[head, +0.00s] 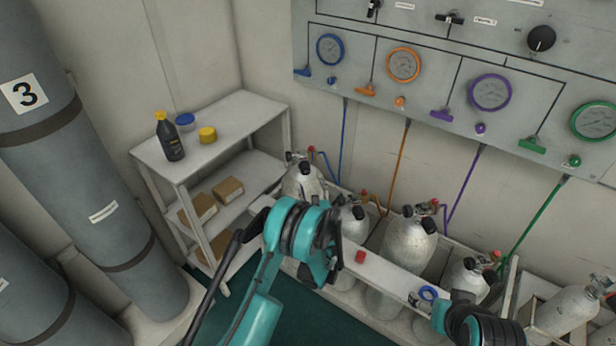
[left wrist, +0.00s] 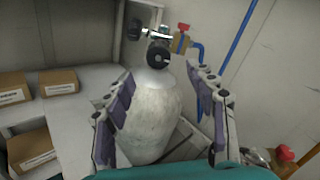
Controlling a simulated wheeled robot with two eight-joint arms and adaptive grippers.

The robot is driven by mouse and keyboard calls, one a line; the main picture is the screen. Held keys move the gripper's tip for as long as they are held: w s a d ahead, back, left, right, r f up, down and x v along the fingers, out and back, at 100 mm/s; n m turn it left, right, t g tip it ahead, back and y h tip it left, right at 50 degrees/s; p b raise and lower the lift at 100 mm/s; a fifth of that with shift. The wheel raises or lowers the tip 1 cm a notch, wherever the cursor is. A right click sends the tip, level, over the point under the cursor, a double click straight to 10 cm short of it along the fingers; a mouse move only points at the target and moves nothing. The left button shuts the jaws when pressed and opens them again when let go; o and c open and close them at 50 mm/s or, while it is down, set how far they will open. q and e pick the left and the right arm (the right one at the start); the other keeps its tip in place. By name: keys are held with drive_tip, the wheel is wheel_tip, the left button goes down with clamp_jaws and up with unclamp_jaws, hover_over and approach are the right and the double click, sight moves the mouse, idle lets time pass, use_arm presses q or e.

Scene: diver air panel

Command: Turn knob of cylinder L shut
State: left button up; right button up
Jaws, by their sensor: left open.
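Several grey gas cylinders stand in a rack under the panel. The leftmost cylinder (head: 304,181) is beside the blue hose; no letter label on it is readable. In the left wrist view this cylinder (left wrist: 150,115) is upright between the fingers of my left gripper (left wrist: 160,72). The gripper is open, with one finger on each side and no clear contact. A round black knob (left wrist: 158,56) faces me at the cylinder's top. A red knob (left wrist: 183,27) on a brass fitting is to its right. In the head view my left arm's wrist partly covers the rack.
A white shelf (head: 238,108) with a bottle (head: 169,137) and boxes stands left of the rack. The gauge panel (head: 440,60) is above the cylinders. My right arm shows at lower right.

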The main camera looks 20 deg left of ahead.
use_arm(q)
drive_tip(key=v, duration=0.2)
drive_tip(key=shift+s+d, duration=0.2)
drive_tip(key=shift+s, duration=0.15)
